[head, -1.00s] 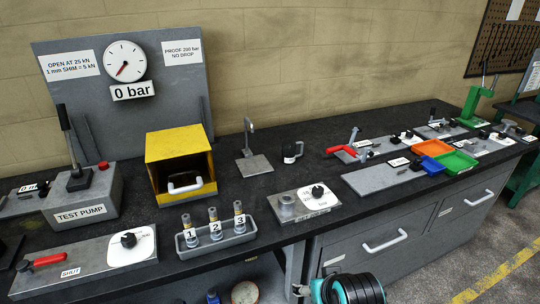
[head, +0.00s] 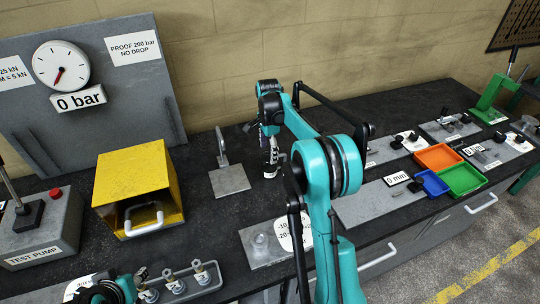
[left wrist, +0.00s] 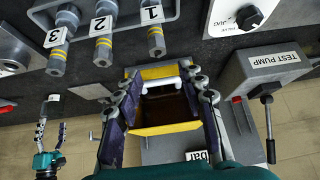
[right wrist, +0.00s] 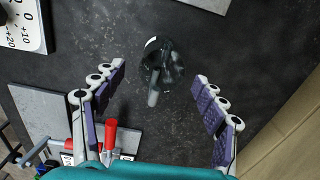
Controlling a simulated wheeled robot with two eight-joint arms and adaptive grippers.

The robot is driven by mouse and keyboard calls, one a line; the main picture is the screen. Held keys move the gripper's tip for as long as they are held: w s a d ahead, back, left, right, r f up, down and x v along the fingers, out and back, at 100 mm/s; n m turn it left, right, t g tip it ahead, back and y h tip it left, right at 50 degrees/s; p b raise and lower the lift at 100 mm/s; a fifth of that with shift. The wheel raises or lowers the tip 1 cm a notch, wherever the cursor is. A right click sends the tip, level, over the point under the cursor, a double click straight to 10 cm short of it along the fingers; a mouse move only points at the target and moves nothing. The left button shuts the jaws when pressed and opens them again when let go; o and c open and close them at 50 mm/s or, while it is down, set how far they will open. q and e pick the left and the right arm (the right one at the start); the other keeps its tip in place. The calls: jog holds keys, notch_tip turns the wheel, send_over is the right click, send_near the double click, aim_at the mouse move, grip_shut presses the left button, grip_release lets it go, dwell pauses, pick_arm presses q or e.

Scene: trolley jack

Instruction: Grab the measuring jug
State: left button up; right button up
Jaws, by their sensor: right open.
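The measuring jug is a small, dark, glassy vessel with a handle. It stands on the dark bench top and shows in the right wrist view (right wrist: 165,62), between and ahead of the open fingers of my right gripper (right wrist: 157,100). The fingers do not touch it. In the head view my right gripper (head: 270,162) points down at the bench, and the arm and gripper largely hide the jug. My left gripper (left wrist: 166,100) is open and empty, with the yellow box (left wrist: 165,128) beyond its fingers in the left wrist view.
A grey plate with an upright post (head: 229,180) stands left of the right gripper. The yellow box (head: 138,190) is farther left. A dial block (head: 265,243) lies in front. Orange (head: 438,157), green and blue trays lie right. A red handle (right wrist: 110,135) shows near the right gripper.

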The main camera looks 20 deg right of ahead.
jog(key=f, duration=0.2)
jog(key=shift+w+d+f+b, duration=0.25)
jog(key=shift+f+b, duration=0.05)
jog(key=shift+f, duration=0.05)
pick_arm(q)
notch_tip(320, 180, down, 2)
jog(key=shift+f+b, duration=0.1)
jog(key=shift+b, duration=0.8)
pick_arm(e)
notch_tip(320, 180, down, 6)
jog(key=shift+d+r, duration=0.1)
jog(key=shift+r, duration=0.1)
jog(key=shift+r, duration=0.1)
jog(key=c, duration=1.3)
